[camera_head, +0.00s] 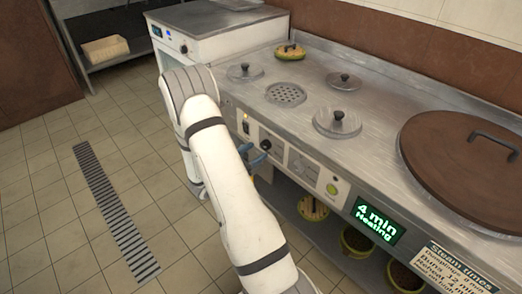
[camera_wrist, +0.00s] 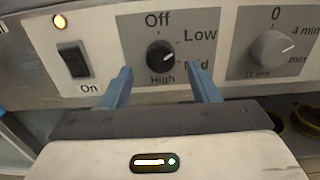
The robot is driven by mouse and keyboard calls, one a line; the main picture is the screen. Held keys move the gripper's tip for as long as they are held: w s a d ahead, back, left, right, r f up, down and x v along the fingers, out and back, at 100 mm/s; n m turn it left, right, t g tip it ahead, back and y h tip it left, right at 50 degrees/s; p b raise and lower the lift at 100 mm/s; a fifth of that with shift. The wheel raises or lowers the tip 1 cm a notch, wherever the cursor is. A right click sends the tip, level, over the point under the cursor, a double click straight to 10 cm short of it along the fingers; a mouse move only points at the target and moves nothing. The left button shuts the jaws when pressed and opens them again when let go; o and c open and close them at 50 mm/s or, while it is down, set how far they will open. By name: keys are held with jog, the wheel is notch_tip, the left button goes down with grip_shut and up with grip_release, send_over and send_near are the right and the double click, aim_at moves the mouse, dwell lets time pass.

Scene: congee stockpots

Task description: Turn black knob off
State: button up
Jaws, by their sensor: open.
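The black knob (camera_wrist: 160,55) is on the grey dial plate of the front panel, with Off above it, Low and Mid to its right and High below. Its pale mark points to the right, roughly towards Mid; the exact setting is hard to tell. In the head view the black knob (camera_head: 266,145) shows just above my gripper's blue fingers. My gripper (camera_wrist: 159,72) is open and empty. Its two fingertips are spread left and right, just below and in front of the knob, with the knob lined up between them. I cannot tell whether they touch the panel.
A black rocker switch (camera_wrist: 75,60) with a lit amber lamp (camera_wrist: 68,21) is left of the knob. A grey timer knob (camera_wrist: 272,48) is to the right. The head view shows a green button (camera_head: 332,190), a display (camera_head: 377,220) and a large brown lid (camera_head: 465,150).

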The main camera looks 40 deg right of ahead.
aim_at(263, 147)
jog(key=shift+w+d, duration=0.1)
jog(key=shift+d, duration=1.4)
jog(key=shift+c, duration=0.3)
